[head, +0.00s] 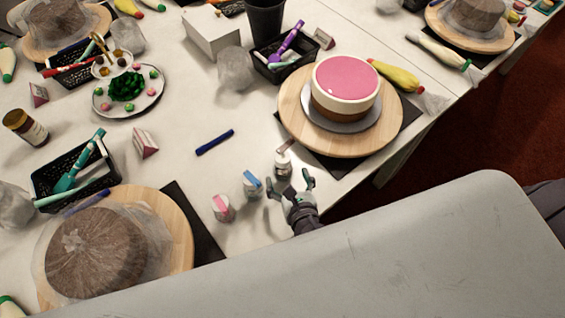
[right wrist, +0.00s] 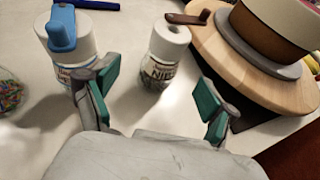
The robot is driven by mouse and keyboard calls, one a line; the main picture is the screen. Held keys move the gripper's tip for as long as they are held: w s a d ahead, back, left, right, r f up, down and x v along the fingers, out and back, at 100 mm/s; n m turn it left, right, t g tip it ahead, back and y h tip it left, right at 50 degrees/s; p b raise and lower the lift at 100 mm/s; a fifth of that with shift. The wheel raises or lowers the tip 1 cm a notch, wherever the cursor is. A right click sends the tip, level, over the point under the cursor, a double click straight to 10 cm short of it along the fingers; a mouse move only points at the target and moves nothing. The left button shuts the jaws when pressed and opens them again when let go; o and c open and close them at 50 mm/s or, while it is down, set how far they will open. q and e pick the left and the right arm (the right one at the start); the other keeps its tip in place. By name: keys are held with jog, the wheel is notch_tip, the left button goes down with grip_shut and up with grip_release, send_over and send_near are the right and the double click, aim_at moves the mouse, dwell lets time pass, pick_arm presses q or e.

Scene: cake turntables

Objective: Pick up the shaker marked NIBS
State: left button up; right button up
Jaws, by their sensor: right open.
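In the head view the same shaker (head: 282,165) is just beyond my right gripper (head: 289,187). The gripper is open, and its green-padded fingers (right wrist: 152,96) lie on either side of the shaker in the right wrist view, apart from it. The lower part of the label is partly out of clear sight. My left gripper does not show.
A blue-topped shaker (head: 251,184) stands left of the NIBS shaker, and a pink-topped one (head: 222,207) farther left. A wooden turntable (head: 292,108) with a pink cake (head: 347,78) is close at right. A blue pen (head: 214,142) lies behind on clear table.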

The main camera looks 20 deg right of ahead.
aim_at(285, 170)
jog(key=shift+w+f, duration=0.1)
jog(key=shift+w, duration=0.25)
jog(key=shift+w+d+f, duration=0.1)
jog(key=shift+w+d, duration=0.05)
jog(key=shift+w, duration=0.6)
jog(key=x, duration=0.3)
jog(key=shift+w+f+p, duration=0.15)
jog(key=shift+w+p, duration=0.05)
jog(key=shift+p, duration=0.1)
jog(key=shift+w, duration=0.1)
jog(key=shift+c, duration=1)
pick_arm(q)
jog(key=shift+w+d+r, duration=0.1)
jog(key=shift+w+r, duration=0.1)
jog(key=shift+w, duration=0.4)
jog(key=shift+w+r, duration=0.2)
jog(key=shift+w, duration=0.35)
pick_arm(e)
jog(key=c, duration=1.2)
